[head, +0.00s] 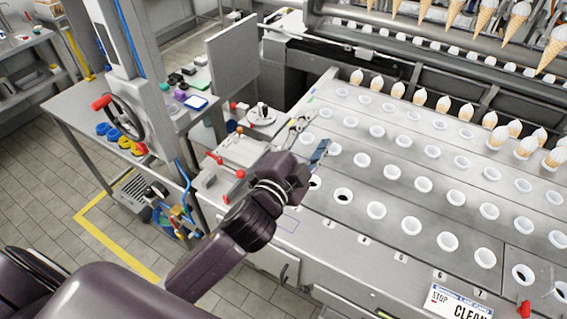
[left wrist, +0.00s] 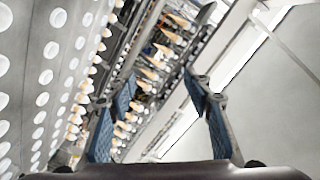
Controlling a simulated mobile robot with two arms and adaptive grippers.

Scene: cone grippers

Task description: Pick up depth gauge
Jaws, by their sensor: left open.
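I cannot pick out a depth gauge for certain in either view. My left gripper (head: 314,133) is over the left end of the steel cone machine deck (head: 330,222), with its fingers spread and apparently nothing between them. In the left wrist view the two blue-padded fingers (left wrist: 160,92) stand wide apart, with the cone rows and a pale surface behind them. The gripper and forearm hide part of the deck's left edge. My right gripper is not in view.
The deck has rows of white-rimmed holes (head: 376,210), and cones (head: 443,104) stand along its back. A side table (head: 90,95) holds small coloured items (head: 196,103). A white round fixture (head: 262,115) and red-knobbed levers (head: 240,173) stand beside the deck. A label (head: 458,302) is at the front.

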